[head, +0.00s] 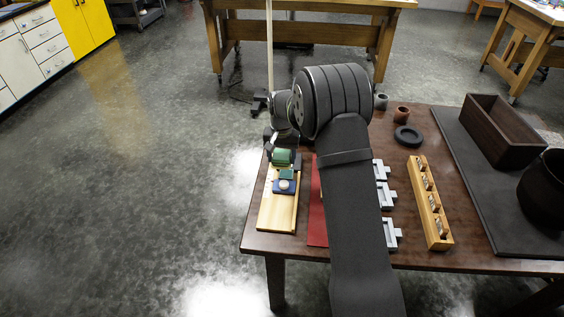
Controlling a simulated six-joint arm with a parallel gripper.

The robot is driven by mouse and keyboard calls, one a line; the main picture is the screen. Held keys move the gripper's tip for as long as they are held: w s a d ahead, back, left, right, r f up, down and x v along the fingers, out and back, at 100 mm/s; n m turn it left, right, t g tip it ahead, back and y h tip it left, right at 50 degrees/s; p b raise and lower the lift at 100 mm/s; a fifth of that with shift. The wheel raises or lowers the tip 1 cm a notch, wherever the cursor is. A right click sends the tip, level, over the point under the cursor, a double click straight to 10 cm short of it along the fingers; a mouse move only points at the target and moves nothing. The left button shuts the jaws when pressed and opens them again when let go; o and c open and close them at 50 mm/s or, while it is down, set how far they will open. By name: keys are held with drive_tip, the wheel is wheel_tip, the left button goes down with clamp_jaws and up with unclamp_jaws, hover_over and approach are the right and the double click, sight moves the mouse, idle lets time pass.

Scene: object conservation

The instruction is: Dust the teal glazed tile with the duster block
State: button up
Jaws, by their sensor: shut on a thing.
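A wooden board (277,219) lies at the left end of the brown table. A small teal tile (287,174) lies on its upper part. A green block (284,157), which looks like the duster block, is just beyond the tile, at the tip of my gripper (272,149). My gripper is shut on this block. The block is close to the tile's far edge; I cannot tell whether they touch. The fingertips are small and partly hidden by my wrist.
A blue piece with a pale round top (284,186) lies just nearer than the tile. My arm covers part of a red mat (317,224) and grey trays (390,232). A wooden rack (438,232), black ring (407,136), small cups and dark box (502,130) stand right.

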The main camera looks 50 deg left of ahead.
drive_tip(key=shift+r, duration=1.5)
